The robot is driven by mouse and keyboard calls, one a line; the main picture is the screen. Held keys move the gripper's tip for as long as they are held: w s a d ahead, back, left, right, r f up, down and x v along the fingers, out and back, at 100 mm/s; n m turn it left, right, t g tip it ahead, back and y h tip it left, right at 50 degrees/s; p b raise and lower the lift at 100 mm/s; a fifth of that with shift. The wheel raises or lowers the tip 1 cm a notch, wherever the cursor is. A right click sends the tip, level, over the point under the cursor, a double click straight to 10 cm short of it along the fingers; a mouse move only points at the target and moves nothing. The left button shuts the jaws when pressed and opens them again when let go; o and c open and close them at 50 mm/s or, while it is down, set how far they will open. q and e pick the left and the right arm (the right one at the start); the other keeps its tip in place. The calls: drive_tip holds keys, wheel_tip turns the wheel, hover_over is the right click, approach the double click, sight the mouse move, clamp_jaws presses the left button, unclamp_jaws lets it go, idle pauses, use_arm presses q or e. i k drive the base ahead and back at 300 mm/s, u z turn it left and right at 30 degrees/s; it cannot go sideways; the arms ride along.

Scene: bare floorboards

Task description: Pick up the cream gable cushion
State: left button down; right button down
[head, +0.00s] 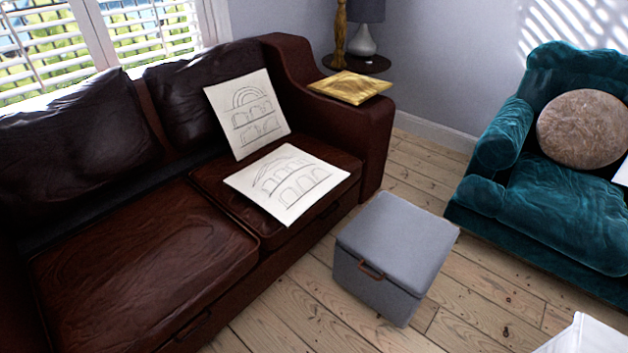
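Two flat cream cushions with dark line drawings of arches are on the brown leather sofa. One cream cushion (247,112) leans upright against the backrest at the sofa's far end. The other cream cushion (286,184) lies on the far seat in front of it, its near corner reaching the seat's front edge. Both drawings show rows of arches under a curved top; I cannot tell which one is called gable. Neither of my grippers is in view.
The sofa (150,270) fills the left. A gold cushion (350,87) lies on its far arm. A grey storage stool (393,250) stands close before the seat. A teal armchair (560,215) with a round cushion (582,128) is at right.

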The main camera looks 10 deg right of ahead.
sight(288, 182)
drive_tip(key=u, duration=0.25)
drive_tip(key=i, duration=0.95)
drive_tip(key=u, duration=0.55)
